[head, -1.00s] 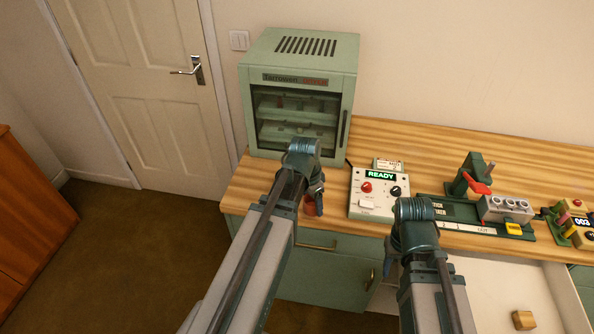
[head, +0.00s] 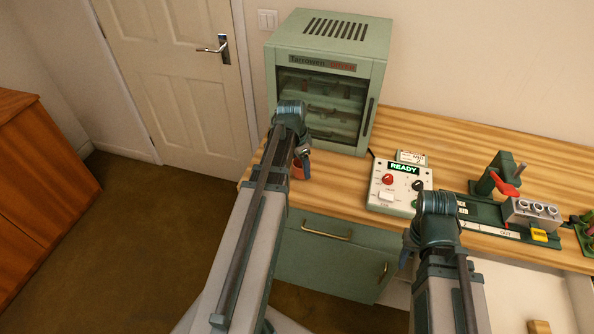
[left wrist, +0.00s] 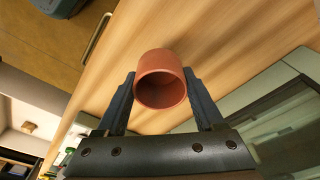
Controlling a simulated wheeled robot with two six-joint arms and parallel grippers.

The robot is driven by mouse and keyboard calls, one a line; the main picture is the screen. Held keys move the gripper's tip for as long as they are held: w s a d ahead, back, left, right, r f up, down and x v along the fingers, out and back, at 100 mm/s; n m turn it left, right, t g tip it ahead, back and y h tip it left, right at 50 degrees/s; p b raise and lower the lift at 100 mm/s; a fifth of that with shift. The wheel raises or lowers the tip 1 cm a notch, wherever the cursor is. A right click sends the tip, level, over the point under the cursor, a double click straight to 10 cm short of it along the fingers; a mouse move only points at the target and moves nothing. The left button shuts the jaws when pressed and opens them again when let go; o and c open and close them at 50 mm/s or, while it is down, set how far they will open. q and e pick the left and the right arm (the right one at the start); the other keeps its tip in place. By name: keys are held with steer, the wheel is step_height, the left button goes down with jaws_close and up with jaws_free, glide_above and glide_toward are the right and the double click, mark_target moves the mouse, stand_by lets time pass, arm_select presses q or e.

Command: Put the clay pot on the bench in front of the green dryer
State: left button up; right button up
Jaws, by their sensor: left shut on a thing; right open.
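The clay pot (left wrist: 161,80) is a small reddish-brown cup. In the left wrist view it sits between the two fingers of my left gripper (left wrist: 161,88), which is shut on it, with its open mouth toward the camera. In the head view the pot (head: 298,172) shows partly beneath my left gripper (head: 303,158), over or on the front left part of the bench. I cannot tell whether it touches the wood. The green dryer (head: 326,80) stands just behind, its glass door closed. The wooden bench (head: 440,135) runs to the right. My right gripper (head: 407,255) is mostly hidden by its wrist.
A white control box (head: 398,186) reading READY stands right of the pot. Further right is a green fixture (head: 500,190) with a red lever. An open drawer (head: 520,290) holding a wooden block (head: 539,327) juts out at the lower right.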

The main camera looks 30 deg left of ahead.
mark_target(297, 170)
arm_select(q)
steer(key=shift+w+a, duration=0.2)
steer(key=shift+a, duration=0.4)
steer(key=f+b, duration=0.2)
steer(key=a+f+b, duration=0.1)
steer(key=f+b, duration=0.1)
steer(key=shift+w, duration=0.1)
steer(key=shift+r, duration=0.15)
steer(key=o, duration=1.5)
